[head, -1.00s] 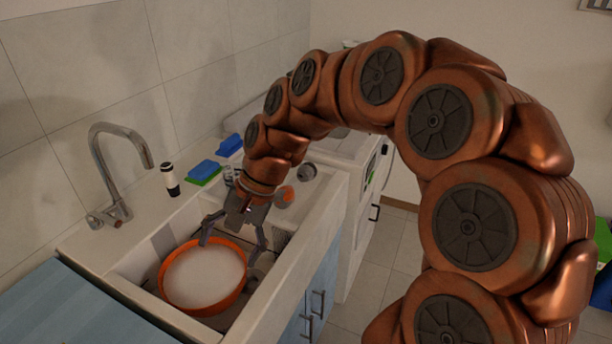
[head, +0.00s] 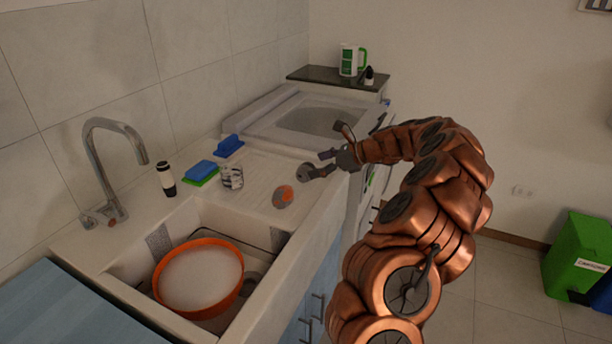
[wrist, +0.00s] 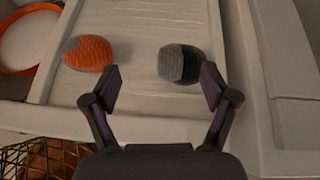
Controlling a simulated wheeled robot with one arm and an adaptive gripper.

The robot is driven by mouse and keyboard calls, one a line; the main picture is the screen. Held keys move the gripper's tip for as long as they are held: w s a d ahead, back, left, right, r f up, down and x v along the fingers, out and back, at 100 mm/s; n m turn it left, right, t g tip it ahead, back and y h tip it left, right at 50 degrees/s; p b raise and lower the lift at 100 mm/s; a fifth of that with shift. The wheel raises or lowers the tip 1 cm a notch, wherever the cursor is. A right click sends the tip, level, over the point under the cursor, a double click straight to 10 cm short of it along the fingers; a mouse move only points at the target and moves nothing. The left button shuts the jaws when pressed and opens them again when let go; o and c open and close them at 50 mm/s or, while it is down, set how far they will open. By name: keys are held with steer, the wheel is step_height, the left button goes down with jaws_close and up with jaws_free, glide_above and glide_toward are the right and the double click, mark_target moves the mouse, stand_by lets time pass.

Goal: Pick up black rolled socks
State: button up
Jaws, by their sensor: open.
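The black rolled socks (wrist: 182,64) are a rounded bundle, part black and part grey, on the white draining board. In the wrist view they lie just beyond the fingertips, between them and nearer the right finger. They also show in the head view (head: 304,172), close to a finger. My gripper (wrist: 162,84) is open and empty, its fingers spread wide. In the head view my gripper (head: 328,153) is at the right side of the draining board. I cannot tell its exact height above the board.
An orange and grey rolled bundle (head: 283,197) lies left of the black socks. A patterned glass (head: 232,178), blue and green sponges (head: 201,172) and a black and white bottle (head: 167,180) stand farther left. An orange bowl (head: 240,287) sits in the sink. A wire basket (wrist: 45,158) shows below.

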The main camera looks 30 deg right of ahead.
mark_target(305, 164)
steer(key=d, duration=0.1)
steer(key=d+f+m, duration=0.1)
steer(key=d, duration=0.1)
steer(key=shift+s+f+h, duration=0.2)
steer(key=shift+f+h, duration=0.05)
steer(key=shift+h, duration=0.05)
steer(key=shift+w+d+f+m, duration=0.1)
steer(key=shift+w+f+m, duration=0.05)
steer(key=shift+m, duration=0.15)
steer(key=shift+p+x, duration=0.6)
steer(key=shift+x, duration=3)
steer(key=shift+d+f, duration=0.1)
steer(key=shift+f, duration=0.05)
steer(key=c, duration=0.8)
steer(key=shift+c, duration=0.2)
step_height(305, 164, up, 4)
steer(key=shift+f+b, duration=0.15)
steer(key=shift+b, duration=0.2)
steer(key=s+a, duration=0.2)
steer(key=s, duration=0.2)
steer(key=s+a+r+b, duration=0.1)
steer(key=s+a, duration=0.2)
steer(key=s, duration=0.2)
steer(key=s+a+b, duration=0.1)
steer(key=s+a, duration=0.1)
steer(key=s, duration=0.3)
steer(key=shift+a+r, duration=0.2)
steer(key=shift+a, duration=0.2)
